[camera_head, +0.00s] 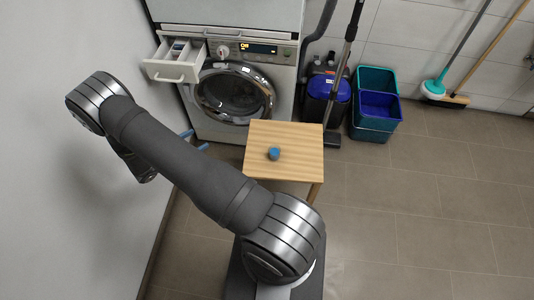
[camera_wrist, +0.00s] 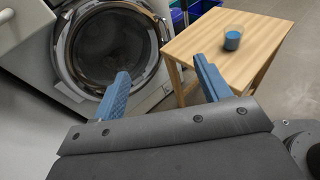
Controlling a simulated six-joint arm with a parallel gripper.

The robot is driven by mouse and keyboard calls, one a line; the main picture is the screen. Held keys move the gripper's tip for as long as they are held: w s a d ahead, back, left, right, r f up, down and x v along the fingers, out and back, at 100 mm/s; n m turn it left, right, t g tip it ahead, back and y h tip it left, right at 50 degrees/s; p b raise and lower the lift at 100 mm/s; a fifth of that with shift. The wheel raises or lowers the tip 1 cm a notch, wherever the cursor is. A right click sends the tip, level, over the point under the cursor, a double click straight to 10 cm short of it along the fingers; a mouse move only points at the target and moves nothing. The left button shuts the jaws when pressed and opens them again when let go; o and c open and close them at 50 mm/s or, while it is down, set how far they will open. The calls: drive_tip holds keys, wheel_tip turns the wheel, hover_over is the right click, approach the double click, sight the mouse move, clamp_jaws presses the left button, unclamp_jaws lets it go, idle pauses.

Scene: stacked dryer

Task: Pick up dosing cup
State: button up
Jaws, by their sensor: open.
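The dosing cup, a small cup with blue contents, stands upright on a wooden stool (camera_head: 289,135). The cup (camera_head: 273,154) is near the middle of the stool top in the head view. In the wrist view the cup (camera_wrist: 233,38) is beyond and to the right of my fingers, apart from them. My gripper (camera_wrist: 162,88) has two blue fingers spread apart with nothing between them. In the head view only the blue fingertips (camera_head: 195,141) show at the left, past my arm, left of the stool and in front of the washing machine.
A washing machine (camera_head: 240,95) stands behind, its detergent drawer (camera_head: 176,66) pulled out at upper left. A vacuum cleaner (camera_head: 328,92) and blue and teal buckets (camera_head: 375,105) stand right of it. A wall is close on the left. The tiled floor at right is clear.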

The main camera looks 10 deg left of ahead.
drive_tip(key=w+d+f+m+g+h, duration=0.1)
drive_tip(key=d+f+m+g+h, duration=0.15)
drive_tip(key=d+f+g, duration=0.35)
drive_tip(key=w+d+f+m+g+h, duration=0.1)
drive_tip(key=d+f+m, duration=0.25)
drive_tip(key=d, duration=0.45)
approach(274, 153)
drive_tip(key=d, duration=0.4)
drive_tip(key=shift+r+g, duration=0.25)
drive_tip(key=shift+g, duration=0.05)
drive_tip(key=shift+x, duration=2.85)
drive_tip(key=shift+w+r, duration=0.1)
drive_tip(key=shift+w, duration=0.05)
drive_tip(key=c, duration=1.1)
